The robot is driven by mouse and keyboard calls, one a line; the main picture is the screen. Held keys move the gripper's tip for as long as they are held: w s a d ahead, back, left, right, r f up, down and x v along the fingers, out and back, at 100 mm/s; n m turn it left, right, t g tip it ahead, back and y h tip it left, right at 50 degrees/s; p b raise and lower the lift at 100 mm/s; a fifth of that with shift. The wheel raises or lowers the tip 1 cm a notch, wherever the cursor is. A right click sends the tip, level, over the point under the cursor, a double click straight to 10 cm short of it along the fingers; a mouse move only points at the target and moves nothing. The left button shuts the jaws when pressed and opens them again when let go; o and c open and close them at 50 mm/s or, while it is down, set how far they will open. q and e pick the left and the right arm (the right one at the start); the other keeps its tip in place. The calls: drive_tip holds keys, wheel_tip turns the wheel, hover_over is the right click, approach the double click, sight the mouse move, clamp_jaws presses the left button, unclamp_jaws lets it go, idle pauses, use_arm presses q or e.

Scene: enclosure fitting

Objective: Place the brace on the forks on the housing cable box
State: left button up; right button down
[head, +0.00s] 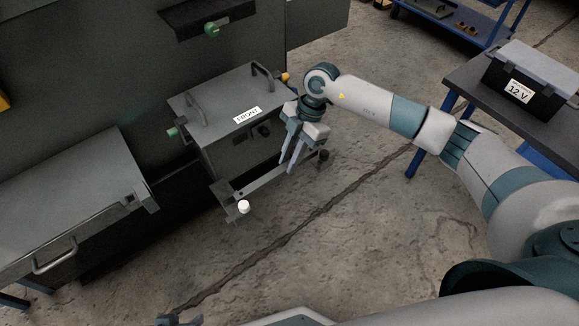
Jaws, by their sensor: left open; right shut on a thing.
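The housing cable box (225,110) is a grey box with a FRONT label and two handles on top, standing against the dark cabinet. A grey bar, which looks like the brace (265,182), runs low across its front, with a white knob (243,207) near its left end and a dark knob (323,155) near its right end. My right gripper (288,166) points down at this bar and is shut on it, right of its middle. I cannot make out the forks or whether the bar rests on them. My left gripper (180,320) barely shows at the bottom edge, open.
A dark cabinet (90,60) stands behind the box. A grey unit with a handle (70,200) stands at left. A table at right (480,75) carries a black 12 V box (520,85). A blue cart (475,20) stands farther back. The concrete floor in front is clear.

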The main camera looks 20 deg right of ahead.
drive_tip(key=shift+f, duration=1.9)
drive_tip(key=c, duration=1.6)
unclamp_jaws()
drive_tip(key=shift+d+r, duration=0.1)
drive_tip(key=shift+r, duration=0.1)
drive_tip(key=v, duration=1.1)
drive_tip(key=shift+r, duration=0.35)
